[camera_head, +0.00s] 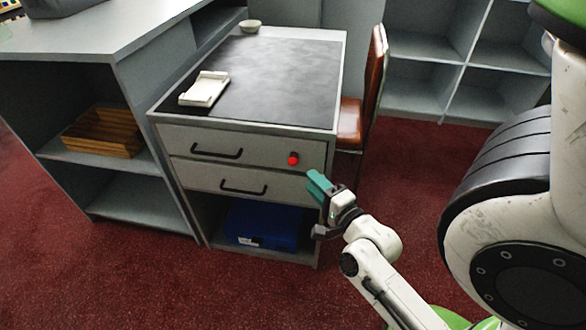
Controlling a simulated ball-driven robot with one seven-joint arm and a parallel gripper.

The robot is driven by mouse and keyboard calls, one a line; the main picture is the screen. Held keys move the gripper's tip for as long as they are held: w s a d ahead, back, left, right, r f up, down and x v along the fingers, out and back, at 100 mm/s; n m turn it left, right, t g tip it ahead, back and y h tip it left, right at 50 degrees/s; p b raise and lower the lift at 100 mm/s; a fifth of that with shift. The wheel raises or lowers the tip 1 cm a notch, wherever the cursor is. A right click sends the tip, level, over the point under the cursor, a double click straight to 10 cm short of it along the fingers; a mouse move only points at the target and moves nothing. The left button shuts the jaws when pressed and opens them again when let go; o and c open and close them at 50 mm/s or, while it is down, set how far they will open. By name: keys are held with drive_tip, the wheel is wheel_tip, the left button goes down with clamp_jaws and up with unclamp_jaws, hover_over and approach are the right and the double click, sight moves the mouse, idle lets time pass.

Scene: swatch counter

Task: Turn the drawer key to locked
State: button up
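The drawer key is a small red knob (293,160) on the right side of the grey cabinet's top drawer front (262,148). Its turn position is too small to tell. My gripper (318,183), with teal fingers, is in front of the cabinet, below and to the right of the red knob in the picture, and apart from it. The fingers show from the side and overlap, so I cannot tell whether they are open or shut. Nothing is visibly held.
The lower drawer (225,182) has a black handle. A blue box (258,226) sits in the open space below. A white tray (204,89) and a bowl (250,26) are on the dark top. A brown chair (371,90) stands behind at right. Red carpet is clear in front.

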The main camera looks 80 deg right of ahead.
drive_tip(key=x, duration=0.8)
drive_tip(key=shift+w+d+b, duration=0.25)
drive_tip(key=shift+b, duration=0.05)
drive_tip(key=shift+c, duration=0.4)
clamp_jaws()
